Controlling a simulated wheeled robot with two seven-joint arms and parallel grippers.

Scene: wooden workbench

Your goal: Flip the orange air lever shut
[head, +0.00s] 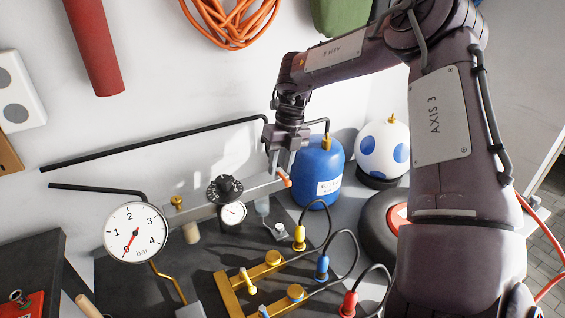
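The orange air lever (285,180) is a small orange handle at the right end of the grey metal manifold bar (255,190). My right gripper (281,168) comes down from above with its fingertips at or just above the lever. I cannot tell whether they touch it, and the gap between the fingers is too small to read. The bar carries a black knob (225,188) and a small dial gauge (232,213). My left gripper is out of view.
A large bar gauge (136,232) stands at the left, its red needle near zero. A blue tank (318,172) stands close behind the lever, with a white, blue-spotted ball (383,146) beyond. A brass manifold (262,271) with coloured hose fittings lies in front.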

